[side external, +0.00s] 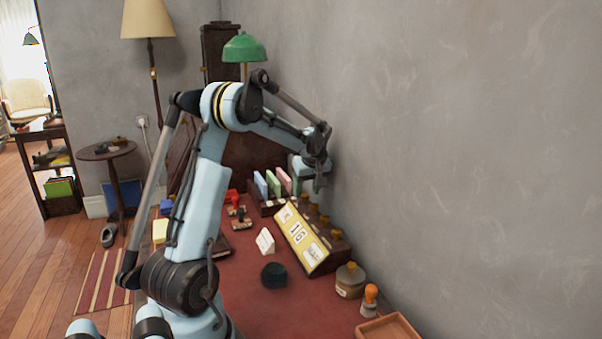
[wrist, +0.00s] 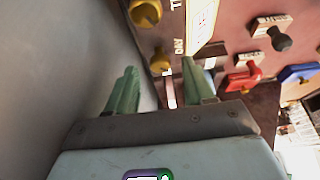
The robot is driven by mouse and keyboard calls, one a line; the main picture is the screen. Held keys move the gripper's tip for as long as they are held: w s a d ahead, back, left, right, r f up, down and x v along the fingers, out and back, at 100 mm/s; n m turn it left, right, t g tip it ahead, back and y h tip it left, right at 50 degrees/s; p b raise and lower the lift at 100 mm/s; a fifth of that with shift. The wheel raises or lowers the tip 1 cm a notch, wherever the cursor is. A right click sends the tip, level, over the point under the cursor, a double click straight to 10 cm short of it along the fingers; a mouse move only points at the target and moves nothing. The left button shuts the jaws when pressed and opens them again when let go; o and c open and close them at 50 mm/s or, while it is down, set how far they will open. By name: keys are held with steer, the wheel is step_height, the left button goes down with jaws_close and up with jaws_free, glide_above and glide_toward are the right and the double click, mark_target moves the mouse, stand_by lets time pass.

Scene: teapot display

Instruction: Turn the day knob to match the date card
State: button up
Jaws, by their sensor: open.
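The yellow calendar block (side external: 298,234) stands on the red desk against the wall, with "16" in its middle window. Several brass knobs (side external: 324,221) line its wall side. In the wrist view the knob by the "DAY" label (wrist: 160,62) shows between my fingertips; contact cannot be told. Another knob (wrist: 145,12) is above it. My gripper (side external: 318,184) is over the far end of the block, its green fingers apart and empty in the wrist view (wrist: 159,66). A small white card (side external: 265,241) stands in front of the block; its writing is too small to read.
The grey wall is close beside my gripper. A rack of coloured books or cards (side external: 274,186) stands behind the block. Stamps (wrist: 243,78) lie farther back. A round jar (side external: 350,280), an orange-topped stamp (side external: 370,299) and a dark round object (side external: 274,275) are nearer.

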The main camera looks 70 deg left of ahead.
steer(key=shift+a+f, duration=0.25)
steer(key=shift+f, duration=0.4)
jaws_close()
steer(key=shift+m, duration=0.3)
